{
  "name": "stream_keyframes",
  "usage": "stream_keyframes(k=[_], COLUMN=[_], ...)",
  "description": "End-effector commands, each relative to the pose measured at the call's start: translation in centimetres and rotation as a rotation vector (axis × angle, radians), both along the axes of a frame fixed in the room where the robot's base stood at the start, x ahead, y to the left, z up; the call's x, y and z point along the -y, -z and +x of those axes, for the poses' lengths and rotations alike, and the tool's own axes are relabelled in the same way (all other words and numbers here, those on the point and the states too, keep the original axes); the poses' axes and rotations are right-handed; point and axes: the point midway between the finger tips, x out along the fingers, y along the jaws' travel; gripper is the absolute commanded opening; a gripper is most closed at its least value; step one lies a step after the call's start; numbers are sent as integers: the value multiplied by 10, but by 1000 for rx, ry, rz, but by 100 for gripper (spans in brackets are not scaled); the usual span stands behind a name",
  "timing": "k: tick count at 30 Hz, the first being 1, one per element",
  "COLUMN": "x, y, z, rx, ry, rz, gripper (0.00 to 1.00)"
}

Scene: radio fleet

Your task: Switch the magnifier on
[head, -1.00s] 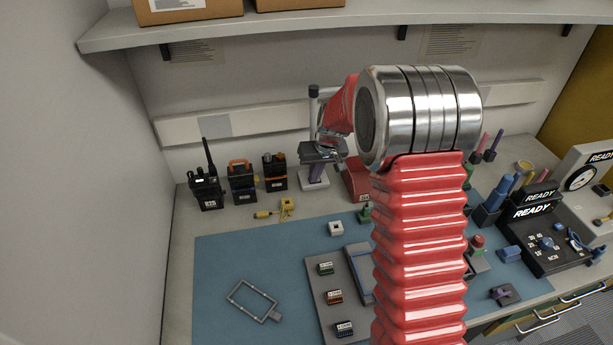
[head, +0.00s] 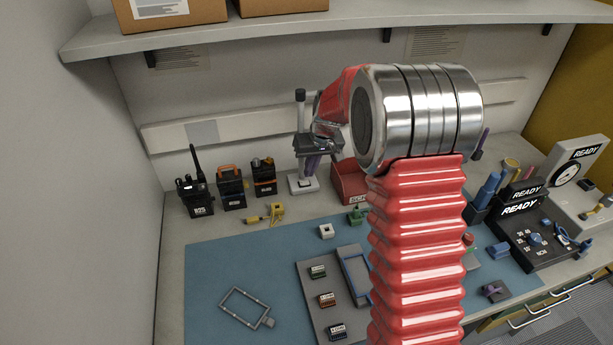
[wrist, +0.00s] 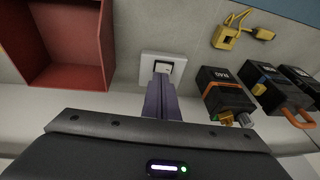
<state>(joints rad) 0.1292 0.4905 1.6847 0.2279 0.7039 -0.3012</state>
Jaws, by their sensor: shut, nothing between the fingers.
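The magnifier shows in the head view as a white base (head: 302,186) with an upright post (head: 300,97), dark at its top; my gripper hides the middle, and I cannot make out a lens. In the wrist view its white base (wrist: 146,63) carries a small rocker switch (wrist: 165,67). My gripper (head: 311,172) points down over the base with its purple fingers together and empty. In the wrist view the fingers (wrist: 161,80) end right by the switch and cover its near part; I cannot tell whether they touch it.
A red bin (head: 348,182) stands close on the right of the base. A blue mat (head: 215,270) covers the bench; a shelf (head: 370,32) hangs above.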

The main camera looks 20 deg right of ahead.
Motion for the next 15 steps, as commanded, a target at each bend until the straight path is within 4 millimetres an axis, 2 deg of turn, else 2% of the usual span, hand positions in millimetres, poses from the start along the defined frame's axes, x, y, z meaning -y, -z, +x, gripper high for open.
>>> stream_keyframes(k=[3, 15], x=[5, 12], y=[-22, -85], z=[-4, -23], rx=[4, 3], ry=[1, 3], rz=[-1, 0], gripper=[0, 0])
